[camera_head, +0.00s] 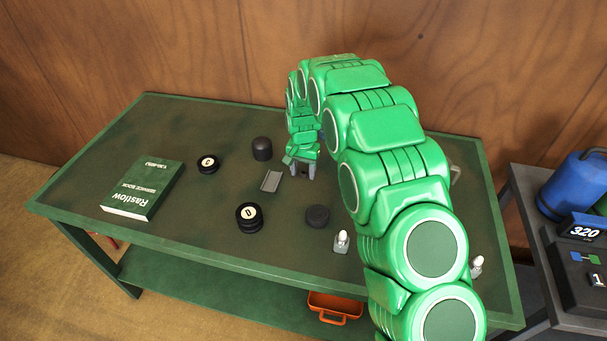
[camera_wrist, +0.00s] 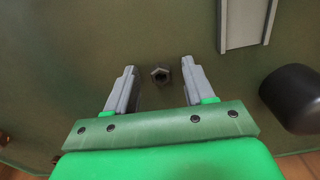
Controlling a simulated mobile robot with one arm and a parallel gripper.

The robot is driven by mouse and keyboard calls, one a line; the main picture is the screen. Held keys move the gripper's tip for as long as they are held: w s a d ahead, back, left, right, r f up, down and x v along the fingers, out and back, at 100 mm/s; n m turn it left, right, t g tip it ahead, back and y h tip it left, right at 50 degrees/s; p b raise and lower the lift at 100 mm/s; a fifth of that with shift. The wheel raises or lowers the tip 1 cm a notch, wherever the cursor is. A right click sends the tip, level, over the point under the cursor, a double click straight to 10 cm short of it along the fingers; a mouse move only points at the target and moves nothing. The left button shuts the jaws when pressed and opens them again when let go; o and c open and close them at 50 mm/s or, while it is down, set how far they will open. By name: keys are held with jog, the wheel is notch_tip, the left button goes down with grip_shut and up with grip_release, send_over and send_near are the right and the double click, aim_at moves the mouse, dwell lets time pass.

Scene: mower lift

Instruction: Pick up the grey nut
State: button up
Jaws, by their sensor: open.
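The grey nut (camera_wrist: 161,75) is a small dark grey hexagon with a hole, lying on the green table top in the wrist view. My gripper (camera_wrist: 158,70) is open, with one finger to each side of the nut and a gap on both sides. The nut sits close to the line between the fingertips. I cannot tell how high the fingertips are above the table. In the head view my gripper (camera_head: 302,172) points down over the table, and I cannot make out the nut clearly there.
A grey channel-shaped tray (camera_head: 271,181) and a black cylinder (camera_head: 262,149) stand close to my gripper. Black discs (camera_head: 249,217), a dark round piece (camera_head: 317,216), a white-tipped part (camera_head: 341,241) and a green book (camera_head: 143,189) are on the table (camera_head: 190,225). The far left is clear.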

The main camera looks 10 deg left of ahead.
aim_at(303, 173)
grip_shut()
dwell(0.3)
jog(key=shift+w+r, duration=0.1)
jog(key=shift+r, duration=0.45)
notch_tip(303, 173, up, 2)
jog(key=shift+r, duration=0.1)
jog(key=s+d+r, duration=0.6)
jog(key=s+r, duration=0.3)
jog(key=s, duration=0.3)
jog(key=shift+s+r, duration=0.35)
